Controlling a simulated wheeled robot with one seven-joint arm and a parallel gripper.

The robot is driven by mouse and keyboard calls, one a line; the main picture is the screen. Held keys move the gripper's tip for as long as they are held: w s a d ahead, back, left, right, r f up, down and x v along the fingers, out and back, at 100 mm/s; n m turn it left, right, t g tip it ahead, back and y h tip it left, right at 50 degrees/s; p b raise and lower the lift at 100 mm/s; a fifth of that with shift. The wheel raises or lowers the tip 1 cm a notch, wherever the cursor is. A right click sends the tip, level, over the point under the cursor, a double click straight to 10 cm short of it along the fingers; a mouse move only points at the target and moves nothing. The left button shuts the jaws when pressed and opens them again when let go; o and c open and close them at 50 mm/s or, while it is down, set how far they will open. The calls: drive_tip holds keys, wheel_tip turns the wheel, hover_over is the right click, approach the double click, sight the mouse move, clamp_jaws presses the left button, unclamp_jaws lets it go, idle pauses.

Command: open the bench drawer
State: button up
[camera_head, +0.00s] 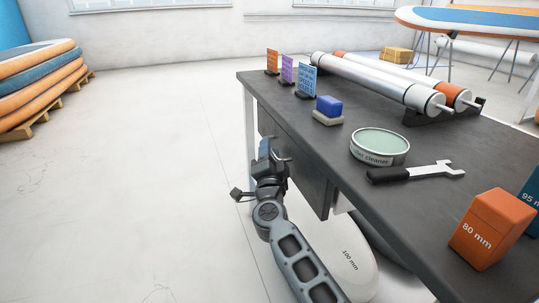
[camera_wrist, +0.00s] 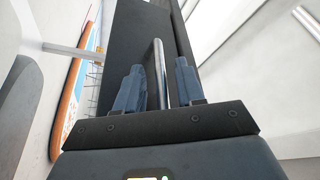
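The dark bench (camera_head: 330,135) has a drawer (camera_head: 305,175) under its left side. Its front looks flush with the bench, as if closed. A silver bar handle (camera_head: 283,157) is on the drawer front, and it also shows in the wrist view (camera_wrist: 160,65). My gripper (camera_head: 267,152) is at the drawer front by the handle. In the wrist view its two blue fingers (camera_wrist: 159,85) stand apart on either side of the bar, with a visible gap at each side. The gripper partly hides the handle in the head view.
On the bench stand small cards (camera_head: 288,70), a blue block (camera_head: 328,107), a round tin (camera_head: 380,147), a wrench (camera_head: 416,173), an orange box (camera_head: 492,229) and rolled tubes (camera_head: 375,80). Stacked boards (camera_head: 40,75) lie far left. The floor left of the bench is clear.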

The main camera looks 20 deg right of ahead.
clamp_jaws()
idle(0.3)
idle(0.3)
